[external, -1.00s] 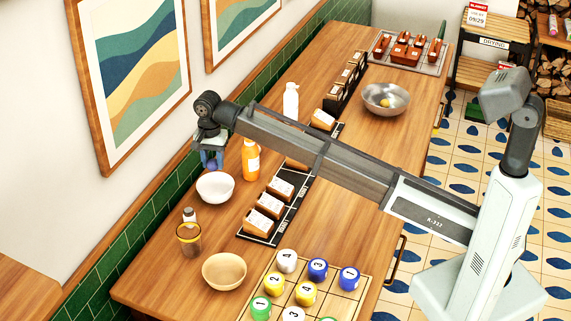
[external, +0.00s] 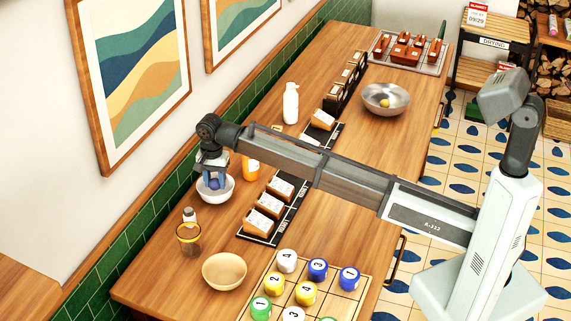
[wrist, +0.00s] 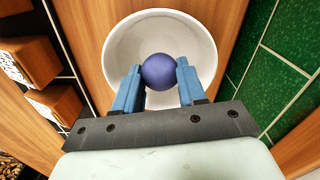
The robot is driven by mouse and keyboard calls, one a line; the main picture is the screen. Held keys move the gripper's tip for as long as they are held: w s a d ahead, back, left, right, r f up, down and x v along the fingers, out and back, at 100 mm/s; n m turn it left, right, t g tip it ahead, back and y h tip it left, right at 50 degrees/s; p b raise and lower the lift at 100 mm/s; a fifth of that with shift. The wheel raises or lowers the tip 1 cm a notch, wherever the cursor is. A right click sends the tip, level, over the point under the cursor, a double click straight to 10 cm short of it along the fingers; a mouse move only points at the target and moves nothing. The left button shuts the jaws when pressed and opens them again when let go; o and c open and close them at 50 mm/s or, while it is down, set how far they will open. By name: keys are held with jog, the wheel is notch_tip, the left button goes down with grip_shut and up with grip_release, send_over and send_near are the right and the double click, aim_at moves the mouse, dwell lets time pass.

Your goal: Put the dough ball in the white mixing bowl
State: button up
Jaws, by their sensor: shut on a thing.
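My gripper (external: 213,181) is shut on a blue-purple ball (wrist: 164,70); a blue finger presses on each side of it. The white mixing bowl (external: 222,195) stands on the wooden counter near the tiled wall. In the wrist view the ball appears inside the outline of the white bowl (wrist: 117,52). The ball is over or just within the bowl's mouth; I cannot tell how far it is above the bottom. No other thing shows in the bowl. A small pale yellow ball (external: 384,103) lies in a metal bowl (external: 372,98) farther back.
An orange bottle (external: 251,167) stands close behind the white bowl. A small jar (external: 190,215), a glass (external: 189,240) and a tan bowl (external: 224,271) are in front.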

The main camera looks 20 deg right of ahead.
aim_at(215, 180)
jog(key=o, duration=1.1)
jog(key=shift+r, duration=3.5)
